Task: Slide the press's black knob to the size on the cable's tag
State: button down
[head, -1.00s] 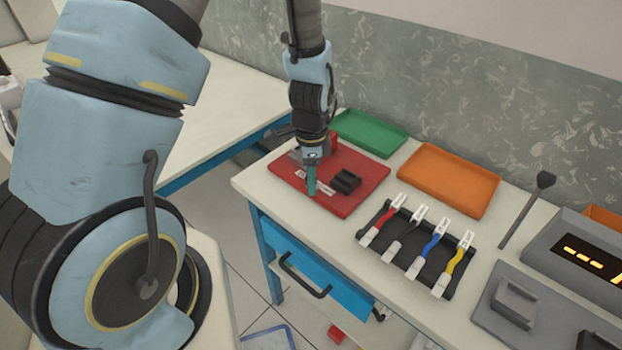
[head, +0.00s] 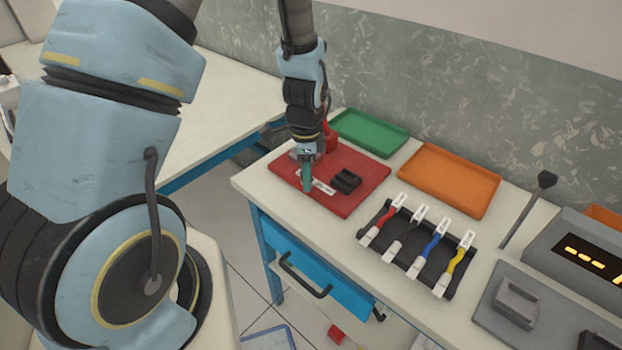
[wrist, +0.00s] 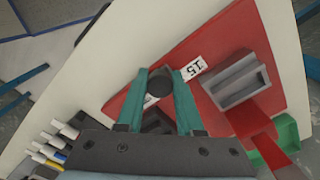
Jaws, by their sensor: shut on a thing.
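The red press (head: 363,199) lies at the left end of the bench, and its red base also shows in the wrist view (wrist: 222,38). A white scale strip (head: 322,187) runs along it; in the wrist view an upside-down 15 is readable on the strip (wrist: 193,68). My gripper (head: 307,187) points down over the strip's left part. In the wrist view its teal fingers (wrist: 160,76) are shut on the round black knob (wrist: 161,84). The fingers hide part of the strip. Cables with white tags lie in a black rack (head: 408,247); their tag print is too small to read.
A dark block (head: 346,180) sits on the press, right of my gripper. A grey block (wrist: 236,82) and red lever (wrist: 268,148) stand beside the fingers. Green (head: 370,132) and orange (head: 447,180) trays lie behind. A grey display unit (head: 578,250) stands at right.

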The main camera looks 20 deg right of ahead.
jog(key=shift+w+a, duration=0.3)
jog(key=shift+w, duration=0.4)
jog(key=c, duration=0.5)
grip_release()
jog(key=shift+c, duration=0.2)
notch_tip(320, 180, up, 11)
jog(key=b, duration=0.2)
jog(key=a+r+n, duration=0.2)
jog(key=a+n, duration=0.8)
jog(key=a, duration=0.2)
jog(key=s+a+r+n+t, duration=0.1)
jog(key=a+r+n, duration=0.2)
jog(key=a+n, duration=0.7)
jog(key=shift+s+a+t, duration=0.2)
jog(key=shift+a+t, duration=0.1)
jog(key=shift+a, duration=0.6)
